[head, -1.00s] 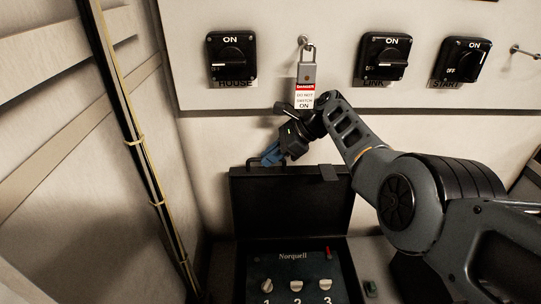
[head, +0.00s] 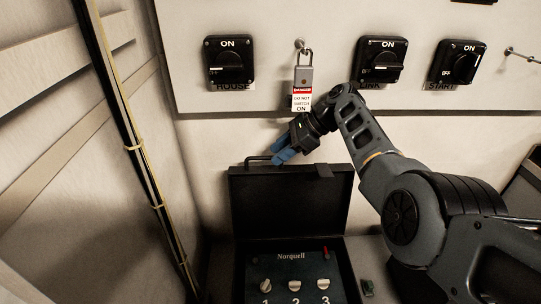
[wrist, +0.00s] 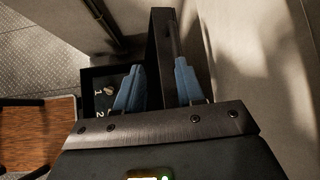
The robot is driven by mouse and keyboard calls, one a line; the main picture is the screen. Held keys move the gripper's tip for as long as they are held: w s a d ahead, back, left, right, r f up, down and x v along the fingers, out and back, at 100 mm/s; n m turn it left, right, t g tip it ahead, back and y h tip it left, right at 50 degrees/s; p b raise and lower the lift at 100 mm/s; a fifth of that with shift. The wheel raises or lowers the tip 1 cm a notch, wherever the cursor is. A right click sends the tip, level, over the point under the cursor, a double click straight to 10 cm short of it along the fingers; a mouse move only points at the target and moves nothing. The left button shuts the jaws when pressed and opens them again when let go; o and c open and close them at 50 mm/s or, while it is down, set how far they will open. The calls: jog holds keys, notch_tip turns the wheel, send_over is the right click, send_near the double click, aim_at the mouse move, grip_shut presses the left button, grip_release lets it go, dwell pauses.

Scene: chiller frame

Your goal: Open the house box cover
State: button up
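The black box (head: 341,270) marked Norquell sits below the wall panel. Its black cover (head: 290,210) stands up behind it, so the box is open and its numbered knobs show. A bent handle bar (head: 256,158) sticks up at the cover's top edge. My gripper (head: 281,153), with blue fingers, is just above that edge, by the handle. In the wrist view my gripper (wrist: 157,82) is open, its fingers apart. The dark cover (wrist: 158,40) and the bar (wrist: 173,42) appear in the gap between them. I cannot tell whether the fingers touch either.
Above, the wall panel carries the HOUSE switch (head: 229,62), a padlock with a danger tag (head: 302,85), the LINK switch (head: 380,62) and the START switch (head: 460,63). A cable run (head: 130,140) stands at left. In the wrist view, a wooden surface (wrist: 38,130) lies at left.

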jog(key=s+d+b, duration=0.1)
jog(key=d, duration=1.1)
jog(key=shift+d+r, duration=0.15)
jog(key=shift+s+d, duration=0.1)
